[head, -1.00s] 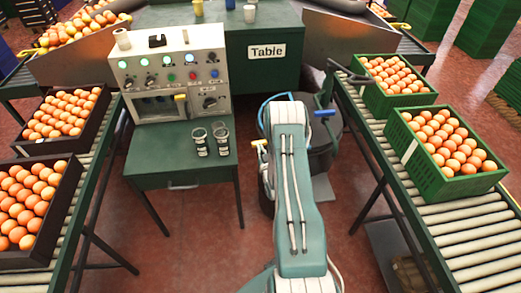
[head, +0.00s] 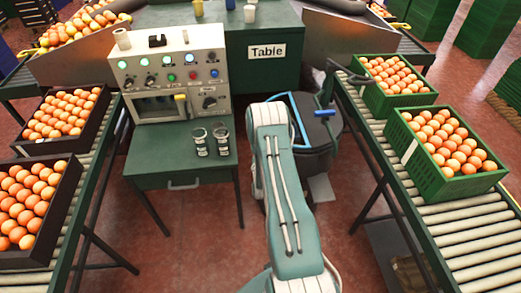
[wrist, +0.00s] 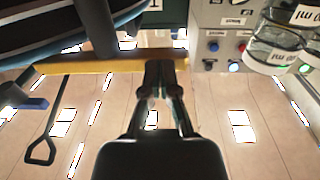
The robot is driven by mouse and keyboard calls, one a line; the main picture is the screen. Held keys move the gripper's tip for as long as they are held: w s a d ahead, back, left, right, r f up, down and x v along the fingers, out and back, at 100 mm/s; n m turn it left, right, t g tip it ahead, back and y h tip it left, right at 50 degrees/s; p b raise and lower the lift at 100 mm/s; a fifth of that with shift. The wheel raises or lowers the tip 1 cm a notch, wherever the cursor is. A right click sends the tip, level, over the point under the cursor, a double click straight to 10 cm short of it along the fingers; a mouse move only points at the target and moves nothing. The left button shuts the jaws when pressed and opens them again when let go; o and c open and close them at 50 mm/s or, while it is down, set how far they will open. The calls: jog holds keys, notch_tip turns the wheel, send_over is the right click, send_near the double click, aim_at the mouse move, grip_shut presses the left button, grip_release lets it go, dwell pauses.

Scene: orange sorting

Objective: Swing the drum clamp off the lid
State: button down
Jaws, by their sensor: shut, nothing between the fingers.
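The dark drum (head: 322,135) stands right of my arm in the head view, its left side hidden behind the arm. A short blue handle (head: 324,113) sits over its lid, beside a dark green upright, and looks like part of the clamp. A thin blue bar (head: 298,122) angles along the lid next to my arm; I cannot tell if it belongs to the clamp. In the wrist view, my gripper (wrist: 160,68) is shut and empty. A dark rounded body, perhaps the drum, shows at upper left. The head view hides my gripper behind the arm.
A green table with a control panel (head: 170,70) and glass beakers (head: 210,141) stands to the left. In the wrist view, a yellow bar (wrist: 95,66) crosses beside the fingers.

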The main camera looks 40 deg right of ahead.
jog(key=shift+w+d+m+g+h, duration=0.2)
jog(key=shift+w+m+g+h, duration=0.45)
jog(key=shift+g+h, duration=0.1)
jog(key=shift+w+d+m+g+h, duration=0.25)
jog(key=shift+w+m+g+h, duration=0.35)
jog(key=shift+g+h, duration=0.1)
jog(key=shift+w+d+m+g+h, duration=0.2)
jog(key=shift+w+m+g+h, duration=0.45)
jog(key=shift+h, duration=0.1)
jog(key=shift+w+d, duration=0.1)
